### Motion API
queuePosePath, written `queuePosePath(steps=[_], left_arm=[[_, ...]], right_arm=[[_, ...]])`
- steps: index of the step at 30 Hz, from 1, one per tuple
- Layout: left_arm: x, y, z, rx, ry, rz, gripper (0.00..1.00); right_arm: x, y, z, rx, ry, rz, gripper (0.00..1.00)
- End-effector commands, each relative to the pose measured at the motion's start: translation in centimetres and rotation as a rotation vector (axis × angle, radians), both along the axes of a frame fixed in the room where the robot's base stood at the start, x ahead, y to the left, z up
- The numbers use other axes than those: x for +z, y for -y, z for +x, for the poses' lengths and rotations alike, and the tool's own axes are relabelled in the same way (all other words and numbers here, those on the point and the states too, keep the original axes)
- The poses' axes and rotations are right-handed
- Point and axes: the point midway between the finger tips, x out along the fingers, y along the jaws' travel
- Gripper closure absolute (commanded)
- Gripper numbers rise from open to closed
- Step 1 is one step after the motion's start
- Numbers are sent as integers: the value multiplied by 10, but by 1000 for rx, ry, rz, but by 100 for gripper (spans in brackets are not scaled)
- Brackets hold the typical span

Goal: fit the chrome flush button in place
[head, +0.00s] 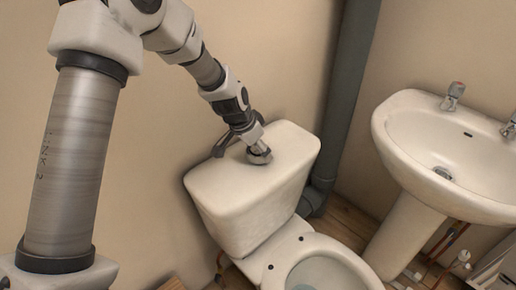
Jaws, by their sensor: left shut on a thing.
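My left gripper (251,138) reaches down from the upper left to the top of the white cistern lid (285,148). It is shut on the chrome flush button (259,156), a small round metallic piece at the gripper's tip. The button is at the lid's top surface, near its middle. I cannot tell whether it touches the lid or sits in a hole, as the gripper and button cover that spot. My right gripper is not in view.
The toilet bowl (329,250) stands in front of the cistern. A dark grey pipe (346,90) runs up the wall right of it. A white basin (405,128) with taps (453,96) is at the right. The cistern lid's right part is clear.

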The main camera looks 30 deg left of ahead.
Motion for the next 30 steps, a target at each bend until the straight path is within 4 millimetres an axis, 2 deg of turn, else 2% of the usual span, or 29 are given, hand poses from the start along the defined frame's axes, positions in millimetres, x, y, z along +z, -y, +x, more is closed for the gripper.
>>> queuePosePath(steps=[12, 13, 15, 25, 30], left_arm=[[-2, 0, 0, 0, 1, 0, 75], [-2, 0, 0, 0, 1, 0, 20], [-2, 0, 0, 0, 1, 0, 2], [-2, 0, 0, 0, 0, 0, 2], [16, -3, -6, -1, 3, -2, 2]], right_arm=[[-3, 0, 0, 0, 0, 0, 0], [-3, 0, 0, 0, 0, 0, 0], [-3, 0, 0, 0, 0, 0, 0], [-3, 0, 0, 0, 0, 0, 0], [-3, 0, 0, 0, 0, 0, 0]])
